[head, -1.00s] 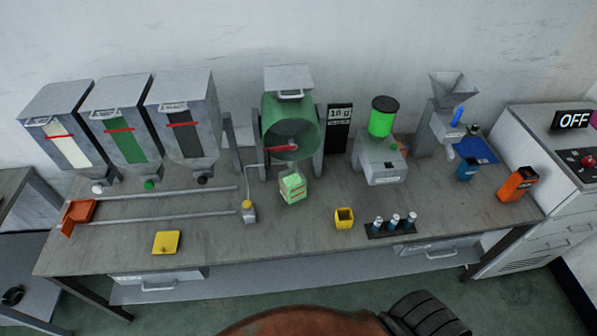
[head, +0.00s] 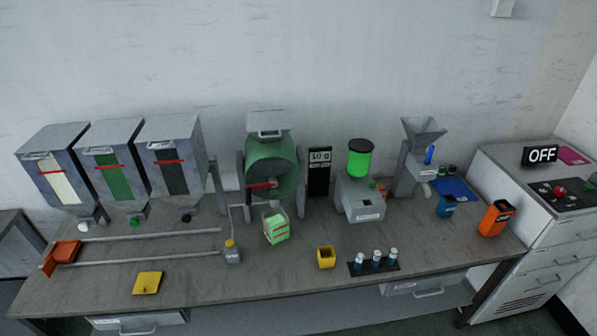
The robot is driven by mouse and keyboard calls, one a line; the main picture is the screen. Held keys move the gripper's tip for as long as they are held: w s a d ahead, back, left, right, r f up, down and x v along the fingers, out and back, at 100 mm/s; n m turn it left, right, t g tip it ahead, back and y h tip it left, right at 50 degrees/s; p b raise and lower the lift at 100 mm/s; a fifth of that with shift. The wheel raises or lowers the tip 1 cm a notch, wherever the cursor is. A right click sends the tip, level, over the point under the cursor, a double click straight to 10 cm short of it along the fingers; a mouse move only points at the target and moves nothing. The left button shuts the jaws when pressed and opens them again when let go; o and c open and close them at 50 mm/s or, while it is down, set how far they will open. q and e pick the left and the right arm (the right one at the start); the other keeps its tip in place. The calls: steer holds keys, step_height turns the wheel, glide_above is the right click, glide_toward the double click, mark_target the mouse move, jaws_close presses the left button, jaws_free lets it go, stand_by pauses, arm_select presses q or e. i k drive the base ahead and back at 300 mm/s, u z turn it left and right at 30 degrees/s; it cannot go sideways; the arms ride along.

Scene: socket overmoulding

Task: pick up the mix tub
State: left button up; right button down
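A clear tub with green contents (head: 276,229) stands on the bench just in front of the green mixing drum (head: 271,165); it looks like the mix tub. It sits at a slight angle. A small open yellow cup (head: 326,257) stands to its right, nearer the bench's front edge. Neither of my grippers is in view.
Three hoppers (head: 117,165) stand at the back left above two rails (head: 140,261). A small bottle (head: 232,252) is close left of the tub. A vial rack (head: 374,266), a yellow plate (head: 148,283) and an orange container (head: 496,218) also stand on the bench (head: 215,290).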

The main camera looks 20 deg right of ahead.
mark_target(275, 221)
steer(key=z, duration=0.2)
steer(key=k, duration=0.5)
steer(key=u, duration=0.4)
steer(key=i, duration=1.6)
steer(key=z, duration=0.75)
